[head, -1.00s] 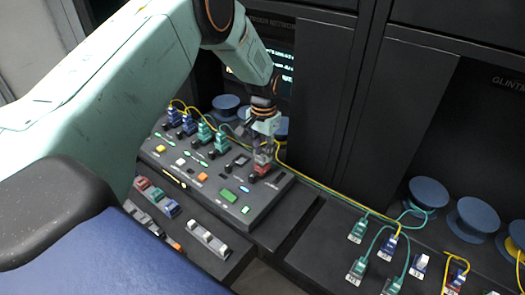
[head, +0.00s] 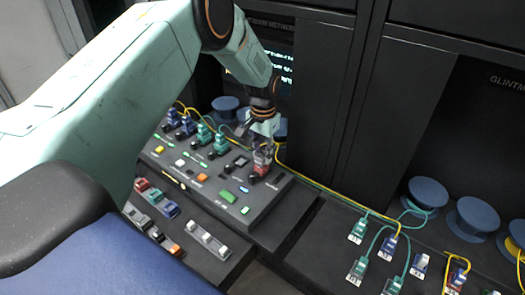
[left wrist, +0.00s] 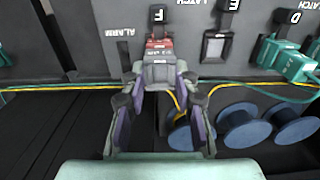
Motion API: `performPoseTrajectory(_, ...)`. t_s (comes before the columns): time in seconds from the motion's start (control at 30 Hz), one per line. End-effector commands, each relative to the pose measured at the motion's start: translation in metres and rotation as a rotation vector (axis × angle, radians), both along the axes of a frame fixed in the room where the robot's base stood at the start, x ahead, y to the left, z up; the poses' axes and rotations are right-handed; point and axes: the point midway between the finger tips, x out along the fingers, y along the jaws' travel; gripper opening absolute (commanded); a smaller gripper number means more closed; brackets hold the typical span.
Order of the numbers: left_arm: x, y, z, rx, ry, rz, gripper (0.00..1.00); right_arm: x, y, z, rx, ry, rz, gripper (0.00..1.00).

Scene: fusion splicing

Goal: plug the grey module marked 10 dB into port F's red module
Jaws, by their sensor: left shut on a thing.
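In the left wrist view, my left gripper (left wrist: 159,84) is shut on a grey module (left wrist: 158,74). The grey module is in line with the red module (left wrist: 159,47) at port F and appears to meet it end to end. Whether it is fully seated cannot be told, and its 10 dB marking is not readable. In the head view, my left gripper (head: 262,138) comes down over the red module (head: 261,161) at the right end of the console; the grey module is mostly hidden there. My right gripper is not in view.
The console (head: 190,190) has several plugged connectors and coloured buttons. Loose modules lie on a lower shelf (head: 225,265) in front. Yellow and green cables (head: 320,187) run right from behind the console. Blue spools stand behind the port (left wrist: 240,125) and at right (head: 428,193).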

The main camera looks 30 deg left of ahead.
Motion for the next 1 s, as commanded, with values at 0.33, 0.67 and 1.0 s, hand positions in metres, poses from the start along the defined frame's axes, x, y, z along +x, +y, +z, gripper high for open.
performPoseTrajectory(0.33,0.0003,-0.0001,-0.0038,0.0,-0.001,0.0,0.31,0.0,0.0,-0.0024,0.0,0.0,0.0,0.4)
performPoseTrajectory(0.67,0.0002,-0.0001,-0.0037,0.0,0.0,0.0,0.56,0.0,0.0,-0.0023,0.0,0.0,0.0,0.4)
performPoseTrajectory(1.0,0.0007,-0.0001,0.0018,0.0,-0.002,0.0,0.56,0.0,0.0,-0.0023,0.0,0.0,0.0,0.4)
